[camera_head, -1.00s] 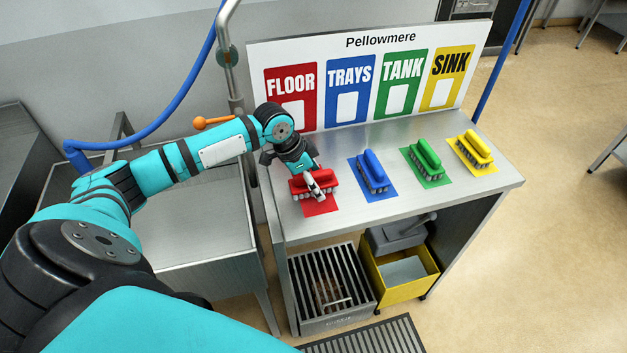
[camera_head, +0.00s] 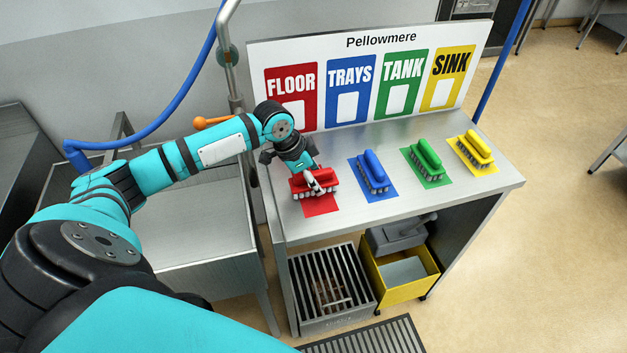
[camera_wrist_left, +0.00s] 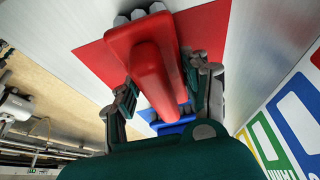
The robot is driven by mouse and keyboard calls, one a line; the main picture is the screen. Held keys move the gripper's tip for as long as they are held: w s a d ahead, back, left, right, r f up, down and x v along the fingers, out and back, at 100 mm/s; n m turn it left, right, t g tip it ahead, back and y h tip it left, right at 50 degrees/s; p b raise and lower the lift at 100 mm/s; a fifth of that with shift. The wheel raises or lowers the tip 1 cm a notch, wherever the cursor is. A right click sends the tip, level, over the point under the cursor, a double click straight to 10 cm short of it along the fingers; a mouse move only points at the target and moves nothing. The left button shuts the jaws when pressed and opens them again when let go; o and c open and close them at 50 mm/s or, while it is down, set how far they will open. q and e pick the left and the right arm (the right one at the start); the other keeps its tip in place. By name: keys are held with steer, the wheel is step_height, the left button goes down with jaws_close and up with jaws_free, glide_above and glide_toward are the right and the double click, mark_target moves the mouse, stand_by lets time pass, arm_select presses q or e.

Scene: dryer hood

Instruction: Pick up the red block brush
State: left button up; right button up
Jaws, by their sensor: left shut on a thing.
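The red block brush (camera_head: 301,189) is at the left of the steel table, over the red mat (camera_head: 320,207). My left gripper (camera_head: 318,183) is shut on its red handle. In the left wrist view the red brush (camera_wrist_left: 150,65) lies between the two fingers (camera_wrist_left: 165,95), with some bristle tufts at its far end. The red mat (camera_wrist_left: 208,32) shows beside and beneath it. From these views I cannot tell how far the bristles are from the mat. My right gripper is out of view.
Blue (camera_head: 371,172), green (camera_head: 427,161) and yellow (camera_head: 474,152) brushes sit on matching mats to the right. A sign board (camera_head: 365,75) stands along the table's back. A sink (camera_head: 195,225) is at the left. A yellow bin (camera_head: 405,285) is below the table.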

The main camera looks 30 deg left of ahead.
arm_select(q)
steer(key=shift+r, duration=0.35)
step_height(320, 180, up, 2)
steer(key=shift+w+r+b, duration=0.1)
steer(key=shift+b, duration=0.45)
steer(key=s+b, duration=0.1)
steer(key=s, duration=0.3)
steer(key=s+d+r+b, duration=0.1)
steer(key=s, duration=0.4)
steer(key=s+b, duration=0.1)
steer(key=s, duration=0.3)
steer(key=shift+s+d+r, duration=0.15)
steer(key=shift+s+d, duration=0.15)
steer(key=shift+s, duration=0.1)
steer(key=shift+s+d+r+b, duration=0.15)
steer(key=shift+s, duration=0.45)
steer(key=shift+s+d+r+b, duration=0.1)
steer(key=shift+s+d+b, duration=0.05)
steer(key=shift+s, duration=0.4)
